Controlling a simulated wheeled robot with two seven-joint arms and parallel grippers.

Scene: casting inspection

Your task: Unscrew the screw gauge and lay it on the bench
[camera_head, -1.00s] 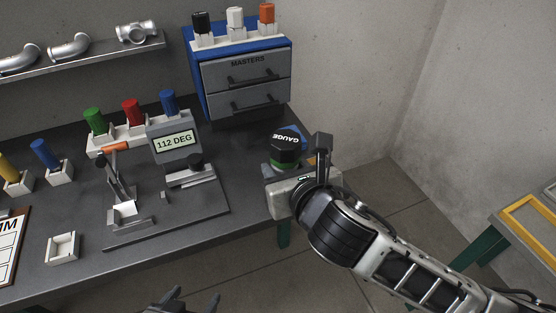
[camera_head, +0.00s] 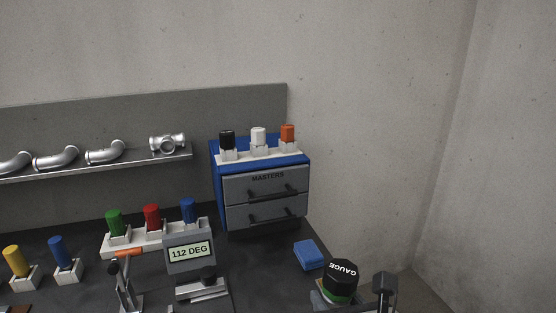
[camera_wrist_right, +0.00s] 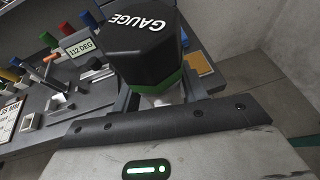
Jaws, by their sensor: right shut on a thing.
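The screw gauge (camera_head: 341,277) has a black faceted head marked GAUGE and a green band below it. It stands at the lower right of the head view, over the bench's right end. My right gripper (camera_head: 355,298) is shut on it, and the gauge's head stands above the fingers. In the right wrist view the gauge (camera_wrist_right: 141,50) fills the upper middle, and its lower end is hidden by the gripper body. The bench (camera_head: 262,262) is dark grey. My left gripper is out of view.
A blue block (camera_head: 309,254) lies on the bench beside the gauge. A blue MASTERS cabinet (camera_head: 215,185) with grey drawers stands behind. A fixture with a display reading 112 DEG (camera_head: 190,252) stands to the left. A shelf (camera_head: 110,168) carries several metal fittings.

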